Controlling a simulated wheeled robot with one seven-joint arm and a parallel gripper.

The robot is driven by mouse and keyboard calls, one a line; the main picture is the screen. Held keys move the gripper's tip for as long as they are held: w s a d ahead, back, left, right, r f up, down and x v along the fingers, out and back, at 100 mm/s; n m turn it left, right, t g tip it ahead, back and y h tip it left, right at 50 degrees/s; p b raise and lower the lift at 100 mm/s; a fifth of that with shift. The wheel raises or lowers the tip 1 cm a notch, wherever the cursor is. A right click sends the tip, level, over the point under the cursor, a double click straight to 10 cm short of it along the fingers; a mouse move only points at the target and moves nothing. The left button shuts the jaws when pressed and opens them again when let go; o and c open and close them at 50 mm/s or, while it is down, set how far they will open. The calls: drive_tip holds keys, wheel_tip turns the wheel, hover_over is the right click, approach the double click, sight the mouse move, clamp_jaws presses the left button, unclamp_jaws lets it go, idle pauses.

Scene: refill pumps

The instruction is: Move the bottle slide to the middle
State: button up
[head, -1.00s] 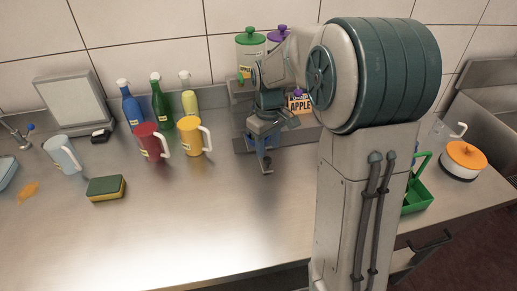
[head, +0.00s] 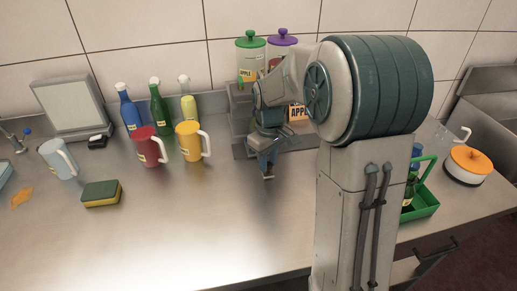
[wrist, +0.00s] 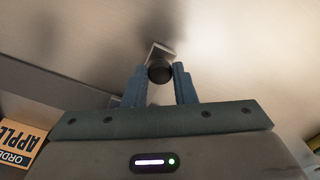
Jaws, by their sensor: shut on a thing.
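The refill station (head: 240,124) stands against the back wall, with a green-lidded canister (head: 251,60) and a purple-lidded one (head: 282,40) on top. My gripper (head: 267,170) is low at the station's front edge. In the wrist view its two blue fingers (wrist: 160,88) are shut on a dark round knob (wrist: 160,72), beside a small pale metal plate (wrist: 158,51). The knob appears to be the bottle slide's handle. My arm hides the station's right part and most of the slide, so I cannot tell the slide's exact position.
Red (head: 149,150) and yellow (head: 188,141) mugs stand left of the station, with blue, green and yellow bottles behind. A green caddy (head: 424,208) holding bottles and an orange-lidded pot (head: 467,166) are at right. The front middle counter is clear.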

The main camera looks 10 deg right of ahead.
drive_tip(key=shift+d+p, duration=1.2)
drive_tip(key=shift+d, duration=7.9)
drive_tip(key=shift+d, duration=0.3)
drive_tip(key=o, duration=0.9)
drive_tip(key=shift+r, duration=0.1)
wheel_tip(320, 180, up, 14)
drive_tip(key=shift+f, duration=0.2)
